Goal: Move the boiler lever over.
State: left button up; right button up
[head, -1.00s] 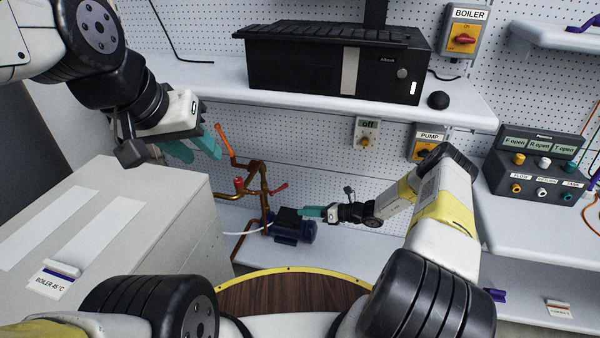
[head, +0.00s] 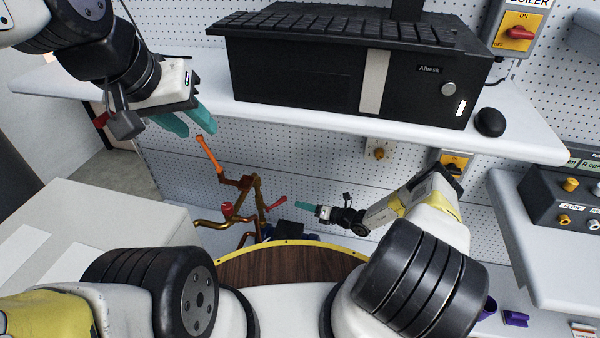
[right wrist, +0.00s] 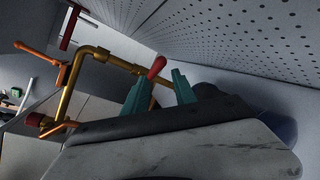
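Copper pipework (head: 245,190) stands low behind the bench's front, with an orange lever (head: 208,155) slanting up at its left, a red knob (head: 227,208) and a red lever (head: 277,202) at its right. No label shows which is the boiler lever. My left gripper (head: 190,122) has its teal fingers apart and empty, just above the orange lever's top; I cannot tell if they touch. My right gripper (head: 304,205) points left at the red lever, a small gap away. In the right wrist view its fingers (right wrist: 158,92) are apart, with the red lever (right wrist: 157,67) beyond them.
A boiler switch (head: 519,32) hangs upper right, a pump switch (head: 455,163) below. A pale cabinet (head: 90,225) stands left.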

aim_at(286, 198)
jog(key=x, duration=0.8)
jog(key=shift+w, duration=0.25)
jog(key=shift+o, duration=0.6)
jog(key=shift+d+r, duration=0.1)
jog(key=shift+d, duration=0.1)
jog(key=c, duration=0.4)
jog(key=shift+o, duration=0.2)
jog(key=shift+a, duration=0.1)
jog(key=o, duration=1.1)
jog(key=shift+a, duration=0.15)
jog(key=shift+w+a, duration=0.15)
jog(key=shift+a, duration=0.1)
